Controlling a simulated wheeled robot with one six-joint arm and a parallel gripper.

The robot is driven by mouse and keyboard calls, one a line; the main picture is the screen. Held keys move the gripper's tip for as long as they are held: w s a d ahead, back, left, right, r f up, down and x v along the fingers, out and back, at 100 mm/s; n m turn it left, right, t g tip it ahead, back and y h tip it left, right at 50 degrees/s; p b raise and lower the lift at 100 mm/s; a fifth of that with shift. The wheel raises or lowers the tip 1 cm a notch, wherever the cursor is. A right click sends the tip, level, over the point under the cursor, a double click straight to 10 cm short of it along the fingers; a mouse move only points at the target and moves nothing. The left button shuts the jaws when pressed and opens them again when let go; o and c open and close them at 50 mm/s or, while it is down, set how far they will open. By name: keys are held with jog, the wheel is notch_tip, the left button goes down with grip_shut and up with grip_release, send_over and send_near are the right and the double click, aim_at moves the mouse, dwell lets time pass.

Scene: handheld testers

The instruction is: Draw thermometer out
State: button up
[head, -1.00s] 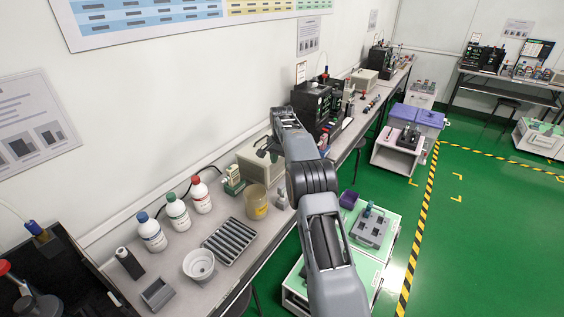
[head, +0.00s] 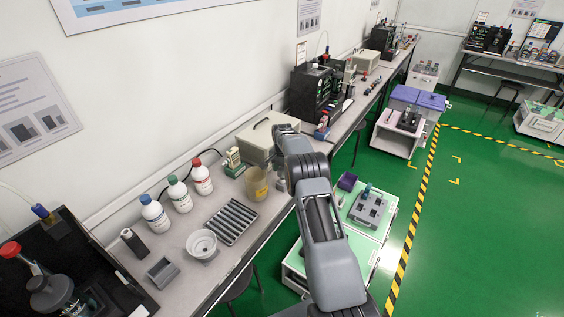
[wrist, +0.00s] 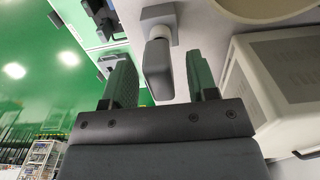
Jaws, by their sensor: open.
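In the wrist view, a grey device with a rounded dark grip (wrist: 157,68), which looks like the thermometer, sits in a light grey block-shaped holder (wrist: 160,18). My gripper (wrist: 158,75) is open, with one green-grey finger on each side of the grip. Gaps show between the grip and both fingers, so it is not clasped. In the head view, my arm covers the gripper; a small grey item at the bench edge (head: 282,183), beside the tan beaker, is partly hidden and may be this device.
The tan beaker (head: 256,184) and a beige box (head: 262,141) stand close by on the bench. A ribbed tray (head: 232,222), a white bowl (head: 201,244) and several bottles stand nearer. A green-topped cart (head: 332,263) is right of the bench.

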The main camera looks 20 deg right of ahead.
jog(key=shift+f, duration=0.6)
grip_shut()
dwell(0.5)
